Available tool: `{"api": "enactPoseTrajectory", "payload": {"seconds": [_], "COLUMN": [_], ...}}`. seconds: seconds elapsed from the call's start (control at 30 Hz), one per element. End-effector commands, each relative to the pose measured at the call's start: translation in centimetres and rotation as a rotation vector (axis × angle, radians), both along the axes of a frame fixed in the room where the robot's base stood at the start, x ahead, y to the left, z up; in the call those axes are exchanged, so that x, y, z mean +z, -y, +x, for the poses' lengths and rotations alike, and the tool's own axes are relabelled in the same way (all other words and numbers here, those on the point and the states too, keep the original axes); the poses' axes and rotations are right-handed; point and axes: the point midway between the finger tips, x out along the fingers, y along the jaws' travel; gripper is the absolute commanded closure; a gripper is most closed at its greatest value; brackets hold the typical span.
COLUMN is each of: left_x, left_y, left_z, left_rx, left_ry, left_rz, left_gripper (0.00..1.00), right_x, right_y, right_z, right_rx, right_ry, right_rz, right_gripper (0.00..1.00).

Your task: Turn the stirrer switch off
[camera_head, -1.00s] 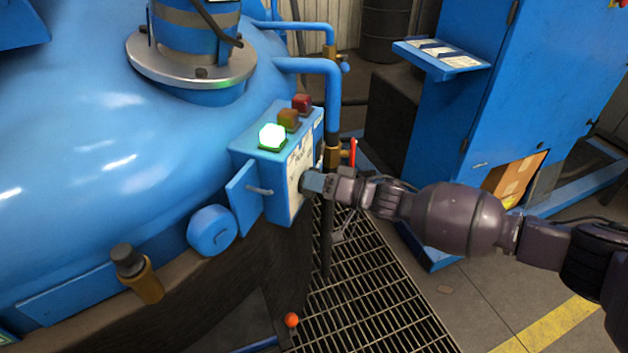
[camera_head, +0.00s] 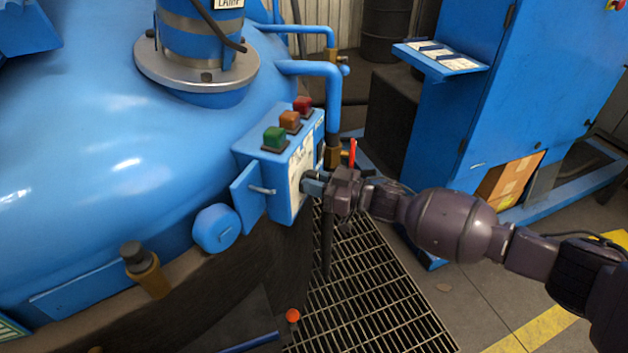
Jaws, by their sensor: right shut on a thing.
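The blue control box (camera_head: 268,168) stands on the side of the big blue vessel. Its right-facing panel (camera_head: 299,186) carries a pale label. Three lamps sit on its top: green (camera_head: 275,138), orange (camera_head: 290,121) and red (camera_head: 303,105); none glows. My right gripper (camera_head: 314,187) is at this panel, its fingers shut on the stirrer switch. The switch itself is hidden by the fingers, so its position cannot be made out. My left gripper is not in view.
The blue vessel (camera_head: 90,150) fills the left side. A blue pipe (camera_head: 333,90) with a red-handled valve (camera_head: 352,153) stands behind my right gripper. A metal grating (camera_head: 360,290) lies below. A blue cabinet (camera_head: 490,120) with a small shelf (camera_head: 440,60) is at the right.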

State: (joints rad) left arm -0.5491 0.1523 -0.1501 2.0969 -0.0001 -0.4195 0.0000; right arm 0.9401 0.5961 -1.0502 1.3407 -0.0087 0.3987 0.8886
Motion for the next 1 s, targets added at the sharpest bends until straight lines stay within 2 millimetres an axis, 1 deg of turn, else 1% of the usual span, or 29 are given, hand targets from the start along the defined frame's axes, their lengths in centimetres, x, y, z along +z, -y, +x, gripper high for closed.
{"api": "enactPoseTrajectory", "payload": {"seconds": [0.3,0.6,0.8,1.0], "left_x": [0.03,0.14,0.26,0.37], "left_y": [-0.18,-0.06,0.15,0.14], "left_z": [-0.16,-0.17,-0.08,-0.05], "left_rx": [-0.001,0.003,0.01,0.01], "left_ry": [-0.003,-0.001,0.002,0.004], "left_rz": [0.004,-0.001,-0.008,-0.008], "left_gripper": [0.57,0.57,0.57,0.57], "right_x": [-0.09,-0.24,-0.33,-0.37], "right_y": [-0.03,-0.14,-0.13,-0.14], "right_z": [-0.24,-0.44,-0.5,-0.53], "right_rx": [-0.002,0.0,0.0,0.0], "right_ry": [0.278,0.507,0.614,0.674], "right_rz": [-0.11,-0.2,-0.243,-0.267], "right_gripper": [1.0,1.0,1.0,1.0]}}
